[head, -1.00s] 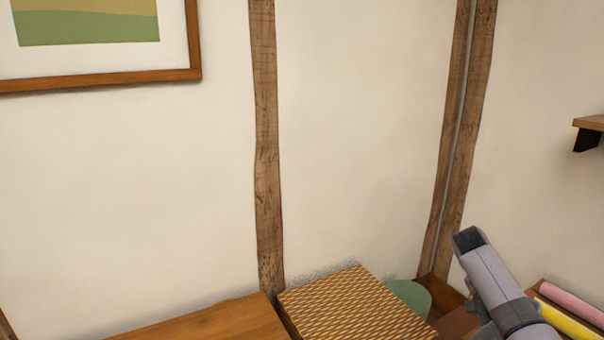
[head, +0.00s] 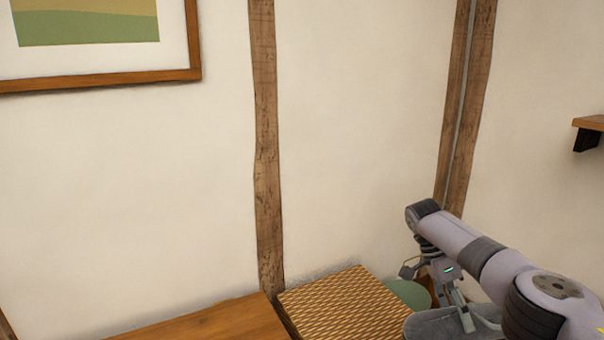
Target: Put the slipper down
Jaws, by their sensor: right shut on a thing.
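My right arm comes in from the lower right, and its gripper (head: 462,312) points down near the bottom edge of the head view. The gripper is shut on a grey slipper (head: 433,325), which is cut off by the bottom edge. The slipper's near part is out of view. It overlaps the right edge of the woven box in the picture; I cannot tell whether it touches anything below. My left gripper is not in view.
A woven wicker box (head: 340,305) stands at bottom centre, beside a wooden top (head: 215,325) whose visible part is bare. A round green thing (head: 408,292) sits behind the box. A wall shelf (head: 590,123) is at right, and a framed picture (head: 100,77) hangs upper left.

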